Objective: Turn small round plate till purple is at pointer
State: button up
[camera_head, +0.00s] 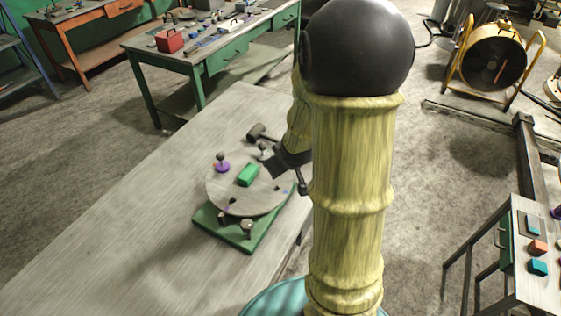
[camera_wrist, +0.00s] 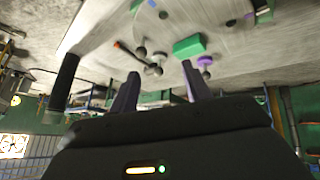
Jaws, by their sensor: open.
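The small round plate (camera_head: 235,195) is grey and sits on a green base (camera_head: 230,233) on the table. A purple knob (camera_head: 222,163) stands at its far left rim, and it also shows in the wrist view (camera_wrist: 205,62). A green block (camera_head: 248,174) lies on the plate, seen too in the wrist view (camera_wrist: 188,46). A grey knob (camera_head: 263,150) is at the far rim. My gripper (camera_head: 271,162) is at the plate's far right side. I cannot identify the pointer for certain.
The long grey table (camera_head: 110,215) is bare left of the base. A round grey knob (camera_head: 246,227) stands at the front of the green base. My arm hides the table's right side. A green workbench (camera_head: 226,56) with tools stands behind.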

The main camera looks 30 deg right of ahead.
jog(key=w+d+f+n+t+y+b, duration=0.2)
jog(key=w+d+f+t+b, duration=0.1)
jog(key=w+d+f, duration=0.3)
jog(key=s+d+f+n+t+y+b, duration=0.3)
jog(key=s+d+f+t+y+b, duration=0.1)
jog(key=s+d+f+t+y, duration=0.2)
jog(key=s+d+f+y, duration=0.1)
jog(key=s+d, duration=0.1)
jog(key=shift+s+d+f+n, duration=0.2)
jog(key=shift+s+d+n, duration=0.05)
jog(key=shift+s+n, duration=0.05)
jog(key=p+x, duration=0.1)
jog(key=x, duration=0.4)
jog(key=p+x, duration=0.1)
jog(key=x, duration=0.4)
jog(key=r+p+x, duration=0.1)
jog(key=p+x, duration=0.1)
jog(key=x, duration=0.4)
jog(key=shift+w+a, duration=0.1)
jog(key=shift+a, duration=0.05)
jog(key=shift+w+a+f, duration=0.15)
jog(key=shift+w+a, duration=0.1)
jog(key=shift+w, duration=0.3)
